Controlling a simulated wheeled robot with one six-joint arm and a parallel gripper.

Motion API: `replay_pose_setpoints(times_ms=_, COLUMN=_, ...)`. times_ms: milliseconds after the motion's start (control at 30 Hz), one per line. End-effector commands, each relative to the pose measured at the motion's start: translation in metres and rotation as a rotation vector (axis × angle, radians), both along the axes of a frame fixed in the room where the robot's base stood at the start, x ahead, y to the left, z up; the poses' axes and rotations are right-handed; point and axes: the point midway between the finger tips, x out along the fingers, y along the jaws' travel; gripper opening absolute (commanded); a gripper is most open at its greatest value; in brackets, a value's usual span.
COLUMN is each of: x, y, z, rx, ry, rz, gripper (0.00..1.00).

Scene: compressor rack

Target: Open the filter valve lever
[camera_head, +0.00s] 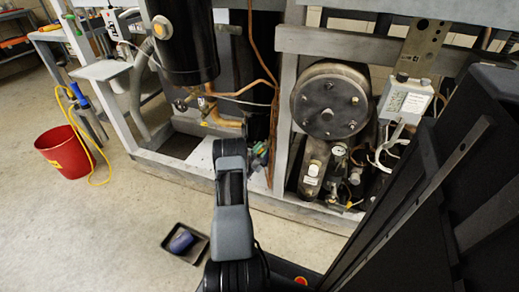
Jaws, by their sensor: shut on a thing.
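The black filter cylinder (185,40) hangs on the rack at upper left of centre. Brass and copper valve fittings (208,108) sit beneath it, with a copper pipe running right. My gripper (229,141) is at the far end of my arm, just below and right of these fittings. It is shut on the filter valve lever, but my own arm hides the fingertips and most of the lever. The lever's exact angle cannot be made out.
A round compressor head (330,100) with gauges below is on the right, beside a grey switch box (406,99). Grey rack posts (289,90) stand near my arm. A red bucket (63,152) and a black tray (169,250) are on the floor. Open floor lies at left.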

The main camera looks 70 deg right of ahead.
Motion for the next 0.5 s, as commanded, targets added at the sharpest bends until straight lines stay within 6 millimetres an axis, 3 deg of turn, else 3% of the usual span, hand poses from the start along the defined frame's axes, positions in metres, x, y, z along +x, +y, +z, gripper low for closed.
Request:
replay_pose_setpoints(times_ms=67, x=-0.0026, y=-0.0037, z=0.0054, rx=-0.008, ry=-0.008, rz=-0.006, gripper=0.00)
replay_pose_setpoints(times_ms=100, x=-0.0026, y=-0.0036, z=0.0054, rx=-0.008, ry=-0.008, rz=-0.006, gripper=0.22)
replay_pose_setpoints(times_ms=300, x=0.0000, y=-0.0014, z=0.0030, rx=-0.003, ry=-0.005, rz=-0.001, gripper=0.41)
replay_pose_setpoints(times_ms=500, x=-0.0001, y=-0.0006, z=0.0006, rx=0.001, ry=-0.003, rz=0.000, gripper=0.43)
